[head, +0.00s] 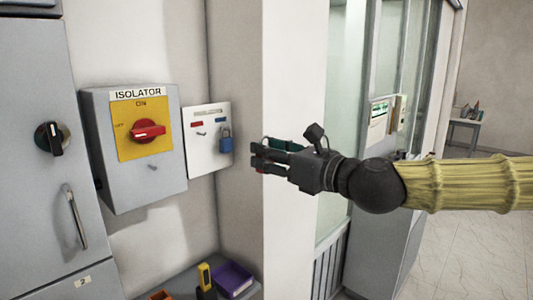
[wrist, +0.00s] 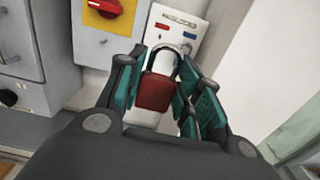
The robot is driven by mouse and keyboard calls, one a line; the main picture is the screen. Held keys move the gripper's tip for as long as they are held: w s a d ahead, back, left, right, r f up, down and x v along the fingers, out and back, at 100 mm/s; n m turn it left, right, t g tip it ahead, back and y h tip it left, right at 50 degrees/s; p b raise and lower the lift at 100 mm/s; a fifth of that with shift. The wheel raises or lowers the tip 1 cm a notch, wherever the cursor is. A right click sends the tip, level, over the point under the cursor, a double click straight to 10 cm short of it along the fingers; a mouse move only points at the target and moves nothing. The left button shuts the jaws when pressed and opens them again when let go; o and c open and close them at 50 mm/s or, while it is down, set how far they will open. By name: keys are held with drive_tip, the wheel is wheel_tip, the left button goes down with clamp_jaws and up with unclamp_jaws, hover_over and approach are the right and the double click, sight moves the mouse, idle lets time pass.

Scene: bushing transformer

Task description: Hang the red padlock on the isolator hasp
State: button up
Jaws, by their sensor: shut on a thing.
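My gripper (head: 264,157) is in front of the white board's right side, to the right of the isolator box (head: 160,186). It is shut on the red padlock (wrist: 155,92), whose body sits between the fingers in the wrist view; the pale shackle points away from my gripper (wrist: 162,76). In the head view only a bit of red shows under the fingers. The isolator has a yellow plate and a red rotary handle (head: 148,131). A small metal stub (head: 152,167) below the plate may be the hasp; its shape is too small to tell.
A white board (head: 207,165) beside the isolator carries a blue padlock (head: 227,141) and an empty peg (head: 201,134). A wall corner (head: 290,80) stands behind my gripper. A shelf below holds a purple bin (head: 233,280) and a yellow tool (head: 205,276). A grey cabinet (head: 40,200) is at left.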

drive_tip(key=shift+v, duration=1.05)
idle(0.5)
